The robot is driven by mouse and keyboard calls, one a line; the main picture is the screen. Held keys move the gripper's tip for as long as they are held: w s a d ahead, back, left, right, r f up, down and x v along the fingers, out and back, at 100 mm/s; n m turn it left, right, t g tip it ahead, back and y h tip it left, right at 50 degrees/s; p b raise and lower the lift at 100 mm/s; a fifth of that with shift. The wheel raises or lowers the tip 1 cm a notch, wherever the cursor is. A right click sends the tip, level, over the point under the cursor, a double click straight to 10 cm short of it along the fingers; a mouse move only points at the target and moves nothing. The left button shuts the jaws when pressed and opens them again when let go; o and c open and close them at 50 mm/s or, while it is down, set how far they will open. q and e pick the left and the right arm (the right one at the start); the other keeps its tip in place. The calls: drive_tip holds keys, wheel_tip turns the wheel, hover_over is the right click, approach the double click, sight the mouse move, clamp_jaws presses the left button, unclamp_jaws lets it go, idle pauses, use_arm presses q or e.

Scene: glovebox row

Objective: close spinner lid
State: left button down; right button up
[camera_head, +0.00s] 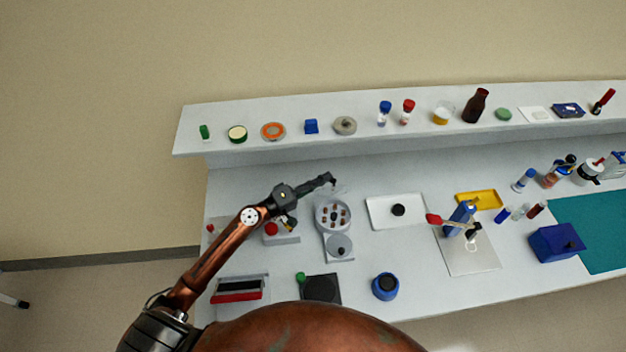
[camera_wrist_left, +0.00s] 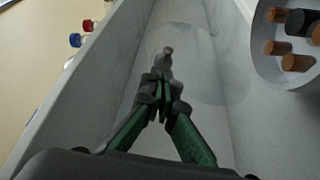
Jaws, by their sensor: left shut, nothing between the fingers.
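The spinner (camera_head: 333,232) is a light grey device on the bench with a round bowl holding several brown tubes and a dark hub. Its bowl and tubes (camera_wrist_left: 297,62) show at the upper right of the left wrist view. A faint, see-through round lid (camera_wrist_left: 205,65) stands open, raised at the back of the bowl. My left gripper (camera_head: 331,180) is shut and empty just behind the bowl, by the lid. In the left wrist view the closed fingertips (camera_wrist_left: 162,82) point at a small grey knob; whether they touch it I cannot tell. My right gripper is not in view.
A white tray (camera_head: 378,222) with a black round piece lies right of the spinner. A box with a red knob (camera_head: 271,229) stands left of it, under my left arm. A shelf (camera_head: 240,148) with several small items runs along the back. A blue jar (camera_head: 385,287) stands in front.

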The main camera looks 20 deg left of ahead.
use_arm(q)
drive_tip(key=shift+s+d+r, duration=0.1)
drive_tip(key=shift+s+d, duration=0.15)
drive_tip(key=shift+s, duration=0.3)
drive_tip(key=shift+s+d, duration=0.2)
drive_tip(key=shift+s, duration=0.25)
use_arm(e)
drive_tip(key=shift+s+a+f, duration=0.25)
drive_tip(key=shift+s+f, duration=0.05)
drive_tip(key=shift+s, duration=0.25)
use_arm(q)
drive_tip(key=shift+r, duration=0.3)
drive_tip(key=r+p, duration=0.1)
drive_tip(key=r, duration=0.1)
drive_tip(key=r+p, duration=0.2)
drive_tip(key=shift+s+a, duration=0.1)
drive_tip(key=shift+s, duration=0.1)
drive_tip(key=s+a+f+b, duration=0.4)
drive_tip(key=a+b, duration=0.2)
drive_tip(key=a, duration=0.2)
drive_tip(key=shift+f, duration=0.35)
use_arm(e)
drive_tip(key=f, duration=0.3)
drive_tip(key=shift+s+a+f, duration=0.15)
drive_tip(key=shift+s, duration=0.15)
